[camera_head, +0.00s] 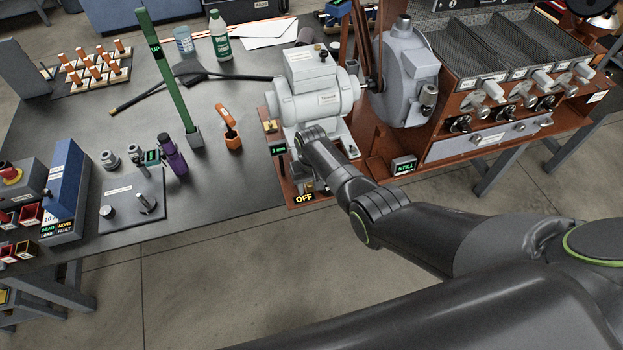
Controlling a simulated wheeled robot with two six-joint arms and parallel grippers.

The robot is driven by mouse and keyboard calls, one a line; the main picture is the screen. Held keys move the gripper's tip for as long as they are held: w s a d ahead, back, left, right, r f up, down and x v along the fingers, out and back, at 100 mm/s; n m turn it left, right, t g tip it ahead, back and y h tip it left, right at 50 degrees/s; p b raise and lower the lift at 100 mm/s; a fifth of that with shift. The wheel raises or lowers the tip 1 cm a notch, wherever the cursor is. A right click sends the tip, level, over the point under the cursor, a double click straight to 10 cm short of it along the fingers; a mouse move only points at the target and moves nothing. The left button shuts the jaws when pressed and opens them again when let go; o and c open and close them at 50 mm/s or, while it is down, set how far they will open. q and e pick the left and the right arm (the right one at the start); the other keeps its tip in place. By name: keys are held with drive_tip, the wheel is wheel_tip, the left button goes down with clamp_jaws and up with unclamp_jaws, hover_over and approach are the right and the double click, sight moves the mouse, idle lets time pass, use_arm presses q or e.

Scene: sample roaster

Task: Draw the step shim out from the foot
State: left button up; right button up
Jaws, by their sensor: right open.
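My left gripper is not in view.
A "3 mm" display (278,149) and an "OFF" display (304,198) sit on the base's left side. The roaster drum (407,75) is right.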

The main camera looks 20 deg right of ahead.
wheel_tip(320, 180, up, 7)
drive_tip(key=shift+f+p, duration=0.1)
drive_tip(key=shift+p, duration=0.55)
wheel_tip(320, 180, up, 11)
drive_tip(key=shift+f+b, duration=0.2)
drive_tip(key=shift+b, duration=0.15)
drive_tip(key=b, duration=0.2)
approach(311, 185)
drive_tip(key=s+d+f, duration=0.4)
drive_tip(key=s+f, duration=0.1)
drive_tip(key=f, duration=0.5)
drive_tip(key=s+d+f+b, duration=0.1)
drive_tip(key=s+d+f, duration=0.1)
drive_tip(key=s+f, duration=0.45)
drive_tip(key=s+d+f, duration=0.3)
drive_tip(key=s+f, duration=0.1)
drive_tip(key=f, duration=0.5)
drive_tip(key=s+d+f+b, duration=0.1)
drive_tip(key=s+f, duration=0.4)
drive_tip(key=s, duration=0.6)
drive_tip(key=s+d+f, duration=0.3)
drive_tip(key=s+f, duration=0.2)
drive_tip(key=s, duration=0.7)
drive_tip(key=s+d+f+m+t+h+b, duration=0.1)
drive_tip(key=s+f, duration=0.5)
drive_tip(key=s, duration=0.6)
drive_tip(key=shift+d+b, duration=0.3)
drive_tip(key=shift+d, duration=0.55)
